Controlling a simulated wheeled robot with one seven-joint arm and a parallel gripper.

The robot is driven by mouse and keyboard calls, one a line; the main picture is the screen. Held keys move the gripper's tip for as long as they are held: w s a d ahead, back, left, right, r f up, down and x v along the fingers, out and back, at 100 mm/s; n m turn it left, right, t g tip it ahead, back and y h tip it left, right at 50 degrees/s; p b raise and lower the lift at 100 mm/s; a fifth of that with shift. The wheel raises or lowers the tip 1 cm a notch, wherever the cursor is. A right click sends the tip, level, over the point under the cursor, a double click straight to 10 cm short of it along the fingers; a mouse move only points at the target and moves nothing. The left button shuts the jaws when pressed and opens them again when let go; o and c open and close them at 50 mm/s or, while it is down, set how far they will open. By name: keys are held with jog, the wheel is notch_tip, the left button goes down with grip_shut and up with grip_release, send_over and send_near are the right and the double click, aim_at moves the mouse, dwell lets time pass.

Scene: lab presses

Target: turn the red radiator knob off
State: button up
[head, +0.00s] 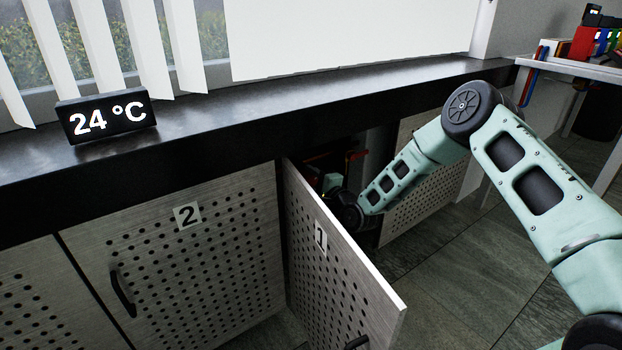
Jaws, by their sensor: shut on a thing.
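My gripper (331,184) reaches into the dark cabinet behind the open door marked 1 (335,258). It is shut on what seems to be the red radiator knob, in the shadow at the cabinet opening. The door's edge and the dark hide most of the fingertips and the knob, so its turn position cannot be told. A small red part (357,155) shows just above and right of my gripper, inside the cabinet.
The closed door marked 2 (230,245) is to the left. A black sill (260,105) runs above the cabinets and carries a display (106,117) reading 24 °C. A perforated panel (425,205) stands right of the opening. Grey floor (455,280) is clear at right.

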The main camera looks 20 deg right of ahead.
jog(key=n, duration=0.6)
jog(key=shift+n+p, duration=0.3)
jog(key=shift+p, duration=0.1)
jog(key=n, duration=0.6)
jog(key=shift+f, duration=0.1)
jog(key=o, duration=1)
jog(key=shift+c, duration=0.2)
jog(key=p+v, duration=0.4)
jog(key=v, duration=1.3)
jog(key=shift+s+d+p, duration=0.2)
jog(key=shift+p, duration=0.1)
